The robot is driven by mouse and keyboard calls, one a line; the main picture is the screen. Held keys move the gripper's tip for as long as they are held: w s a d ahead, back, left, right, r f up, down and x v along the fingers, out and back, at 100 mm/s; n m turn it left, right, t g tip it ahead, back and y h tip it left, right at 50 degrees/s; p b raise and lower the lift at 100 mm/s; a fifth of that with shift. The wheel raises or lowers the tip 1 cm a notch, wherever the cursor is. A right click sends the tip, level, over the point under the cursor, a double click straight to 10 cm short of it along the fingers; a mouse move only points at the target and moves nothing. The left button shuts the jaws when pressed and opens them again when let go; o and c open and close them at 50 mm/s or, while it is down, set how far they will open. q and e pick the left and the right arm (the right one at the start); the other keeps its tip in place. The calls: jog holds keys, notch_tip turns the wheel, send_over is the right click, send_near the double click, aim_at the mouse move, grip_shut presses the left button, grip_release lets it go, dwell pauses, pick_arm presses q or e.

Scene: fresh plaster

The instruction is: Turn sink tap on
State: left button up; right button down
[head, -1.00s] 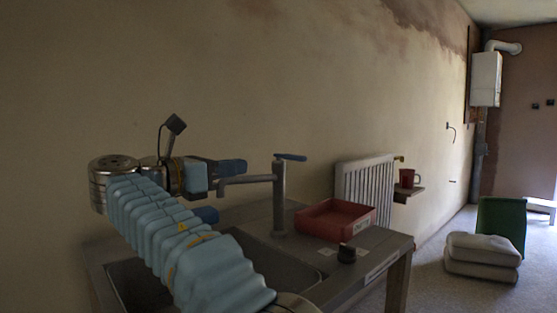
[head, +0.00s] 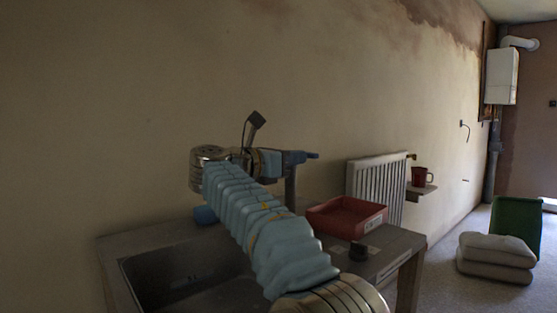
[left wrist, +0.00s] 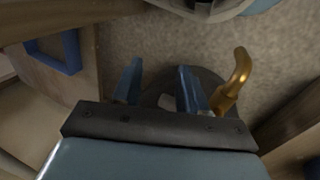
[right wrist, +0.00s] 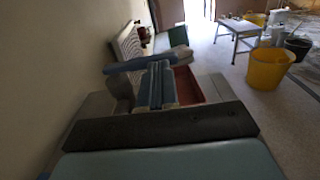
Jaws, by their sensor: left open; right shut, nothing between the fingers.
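The tap (head: 291,188) is a grey post behind the sink basin (head: 150,272). My right arm hides its spout and most of its top. Its blue lever shows in the right wrist view (right wrist: 128,65), across the fingertips. My right gripper (head: 300,157) is at the tap's top, shut and empty. In the right wrist view its closed fingers (right wrist: 156,72) are beside the grey tap post (right wrist: 121,92), close to the lever; I cannot tell whether they touch. My left gripper (left wrist: 160,80) is open and empty, low over the floor, out of the head view.
A radiator (head: 376,182) and a red mug (head: 419,175) on a shelf stand beyond. A brass hook-shaped piece (left wrist: 236,78) is beside the left fingers.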

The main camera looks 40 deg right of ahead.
jog(key=shift+d, duration=0.45)
